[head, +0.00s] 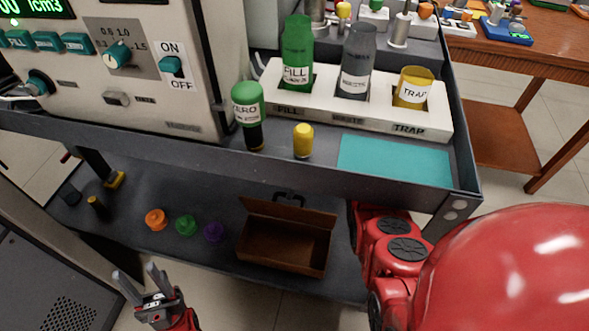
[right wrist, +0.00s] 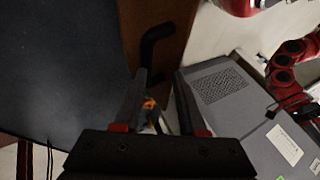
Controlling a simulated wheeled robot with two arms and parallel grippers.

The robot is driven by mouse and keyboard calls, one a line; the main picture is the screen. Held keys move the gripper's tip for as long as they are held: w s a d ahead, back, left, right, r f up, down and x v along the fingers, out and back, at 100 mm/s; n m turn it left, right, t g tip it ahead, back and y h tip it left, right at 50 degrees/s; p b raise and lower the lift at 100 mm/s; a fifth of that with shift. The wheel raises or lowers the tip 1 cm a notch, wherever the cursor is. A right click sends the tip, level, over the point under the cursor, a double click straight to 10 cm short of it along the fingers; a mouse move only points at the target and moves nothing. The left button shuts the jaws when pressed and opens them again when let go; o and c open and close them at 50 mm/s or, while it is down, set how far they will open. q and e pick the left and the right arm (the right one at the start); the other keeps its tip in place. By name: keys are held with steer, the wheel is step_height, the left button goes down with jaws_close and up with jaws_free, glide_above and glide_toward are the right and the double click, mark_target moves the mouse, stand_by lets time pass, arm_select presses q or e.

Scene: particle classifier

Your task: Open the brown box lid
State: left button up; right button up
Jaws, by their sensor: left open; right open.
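The brown box (head: 283,248) sits on the lower shelf in the head view. Its lid (head: 300,213) is tilted up at the back edge, and the brown inside shows. A black handle (head: 289,197) is on the lid. In the right wrist view, the black handle (right wrist: 150,48) and a brown panel (right wrist: 140,20) lie just ahead of my open right gripper (right wrist: 160,75); I cannot tell if it touches. In the head view the right gripper is hidden. My left gripper (head: 139,275) is open and empty, left of the box and in front of the shelf.
Orange (head: 156,219), green (head: 186,225) and purple (head: 214,232) pieces lie on the lower shelf left of the box. The upper shelf (head: 300,172) overhangs it and carries a white bottle rack (head: 345,116) and a machine (head: 130,60). A grey cabinet (head: 40,285) stands at lower left.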

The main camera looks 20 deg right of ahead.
steer(key=s+a+p, duration=0.3)
steer(key=s+p, duration=0.8)
steer(key=shift+r, duration=0.3)
steer(key=shift+c, duration=0.2)
